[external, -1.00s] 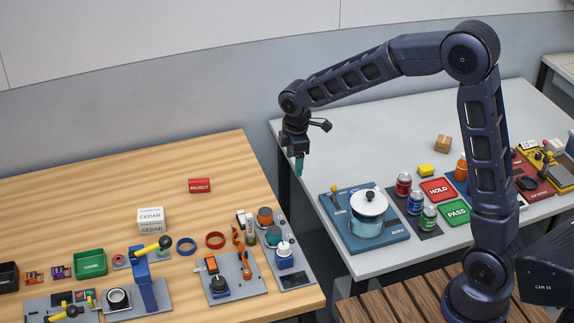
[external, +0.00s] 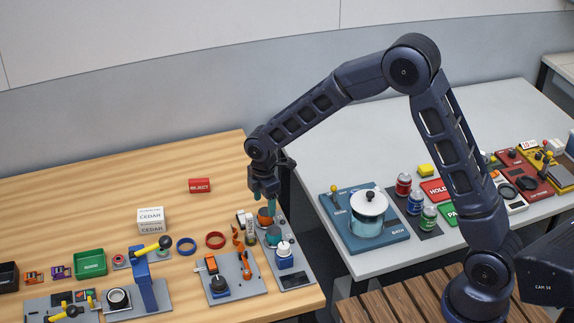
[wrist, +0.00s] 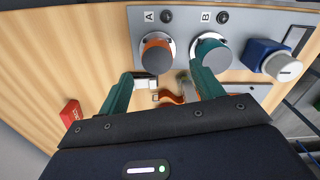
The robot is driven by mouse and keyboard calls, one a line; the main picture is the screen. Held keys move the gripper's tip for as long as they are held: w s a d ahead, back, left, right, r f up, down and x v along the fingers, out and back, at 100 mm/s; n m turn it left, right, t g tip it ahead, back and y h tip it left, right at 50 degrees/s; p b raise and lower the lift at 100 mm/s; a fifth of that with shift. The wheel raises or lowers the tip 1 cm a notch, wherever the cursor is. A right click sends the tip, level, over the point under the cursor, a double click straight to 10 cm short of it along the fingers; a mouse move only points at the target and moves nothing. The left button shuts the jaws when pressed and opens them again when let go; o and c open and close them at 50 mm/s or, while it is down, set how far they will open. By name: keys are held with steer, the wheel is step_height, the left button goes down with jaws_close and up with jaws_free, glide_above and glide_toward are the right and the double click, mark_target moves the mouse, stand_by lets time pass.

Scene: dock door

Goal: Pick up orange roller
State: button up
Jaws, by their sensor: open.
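The orange roller (external: 265,214) stands upright at the far end of a grey panel on the wooden table. In the wrist view the roller (wrist: 157,42) shows a grey round top and an orange side, beside the label A. My gripper (external: 265,203) is just above it, pointing down, with its teal fingers apart and nothing held. In the wrist view the open gripper (wrist: 161,72) has one finger lower left of the roller and the other to its right, near the teal roller. The external view does not clearly show the gap between fingers and roller.
A teal roller (wrist: 211,50) stands beside it at label B, and a blue block with a white knob (wrist: 280,62) is farther along the panel. An orange wavy piece (wrist: 172,97) lies between the fingers' sides. A red REJECT block (external: 199,185) is at the back.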

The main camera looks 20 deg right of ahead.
mark_target(265, 211)
steer(key=shift+w+d+f, duration=0.1)
steer(key=shift+f, duration=1.25)
steer(key=shift+w+d+f, duration=0.1)
steer(key=shift+f, duration=1.2)
steer(key=shift+c, duration=0.5)
steer(key=c, duration=1.1)
